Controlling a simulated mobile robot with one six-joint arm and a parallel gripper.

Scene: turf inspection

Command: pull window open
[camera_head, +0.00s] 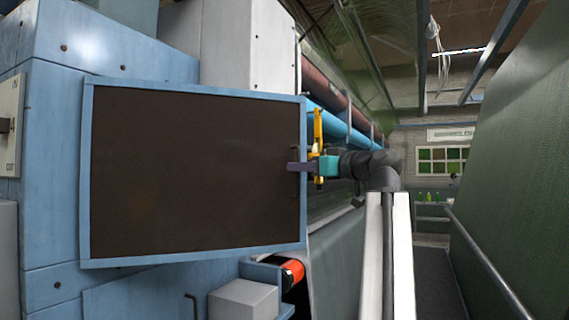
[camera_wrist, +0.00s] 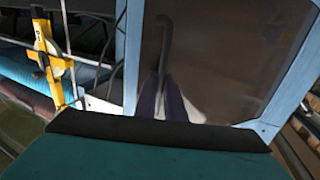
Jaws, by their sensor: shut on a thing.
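The window (camera_head: 190,170) is a dark brown pane in a light blue frame on the left machine in the head view. Its right edge appears to stand out from the machine body, but how far I cannot tell. A thin dark handle (camera_head: 298,188) runs upright near the pane's right edge. My gripper (camera_head: 297,167), with purple fingers, is shut on the handle at about mid-height. In the wrist view the handle (camera_wrist: 165,42) rises from between my fingers (camera_wrist: 162,104), in front of the pane (camera_wrist: 215,55). Its lower part is hidden there.
A yellow device (camera_head: 317,128) hangs just behind my gripper; it also shows in the wrist view (camera_wrist: 45,52). Blue and red rollers run back behind it. A grey box (camera_head: 243,300) sits below the window. An aisle (camera_head: 443,285) with a handrail lies at right.

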